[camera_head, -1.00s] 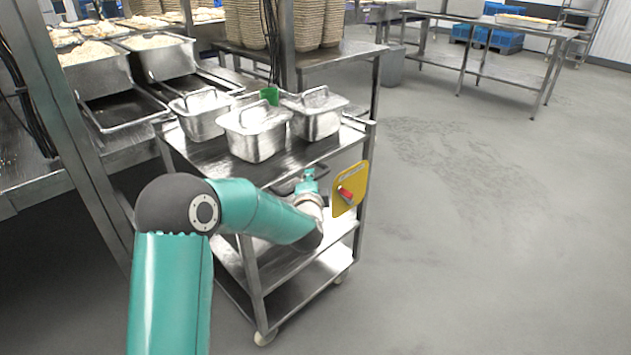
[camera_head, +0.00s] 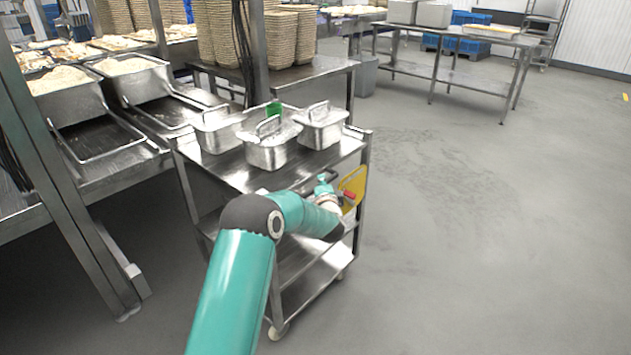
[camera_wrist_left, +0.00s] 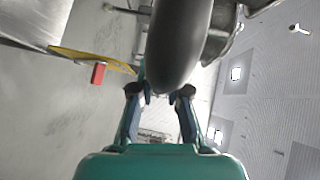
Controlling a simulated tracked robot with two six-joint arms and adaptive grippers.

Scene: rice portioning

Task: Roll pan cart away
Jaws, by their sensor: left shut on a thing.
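The pan cart (camera_head: 235,172) is a steel trolley with several shelves and casters. It stands in front of me with three lidded steel pans on top: a left pan (camera_head: 216,136), a middle pan (camera_head: 272,153) and a right pan (camera_head: 322,131). My left gripper (camera_head: 325,184) is at the cart's near right side, shut on its dark handle (camera_head: 306,186). In the left wrist view the handle (camera_wrist_left: 178,55) is a large dark bar at the fingers (camera_wrist_left: 160,92), partly hiding the grip. My right gripper is not in view.
A steel work table with food trays (camera_head: 100,150) and an upright post (camera_head: 60,190) stand left of the cart. A table with stacked baskets (camera_head: 290,75) is behind it. A yellow plate (camera_head: 353,184) hangs at the cart's right side. The floor (camera_head: 480,230) to the right is clear.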

